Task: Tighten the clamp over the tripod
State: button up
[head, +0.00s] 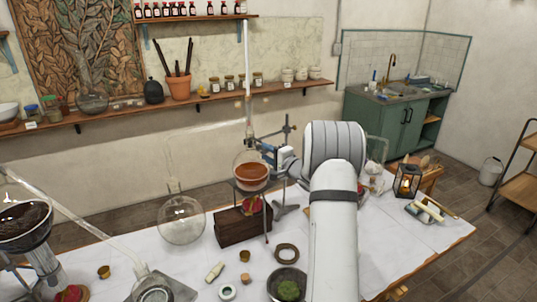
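A round flask of orange-brown liquid (251,177) sits on the tripod (266,222), whose thin legs straddle a dark wooden block. Behind it is a metal stand with a clamp (288,128), its crossbar and knob showing above my gripper. My gripper (272,153) is at the end of my white arm, close to the clamp and just right of the flask's neck. My wrist hides part of it. Its fingers are small in the picture, and I cannot tell whether they touch the clamp or hold anything.
A clear round flask (181,222) stands left of the tripod. A dark ring (287,253), a bowl of green matter (288,287) and small jars lie in front. A lantern (407,181) stands at the right. The white tabletop (410,248) is clear at front right.

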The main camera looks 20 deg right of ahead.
jog(key=b+v, duration=0.2)
jog(key=v, duration=0.6)
jog(key=shift+b, duration=0.4)
jog(key=shift+w+a, duration=0.1)
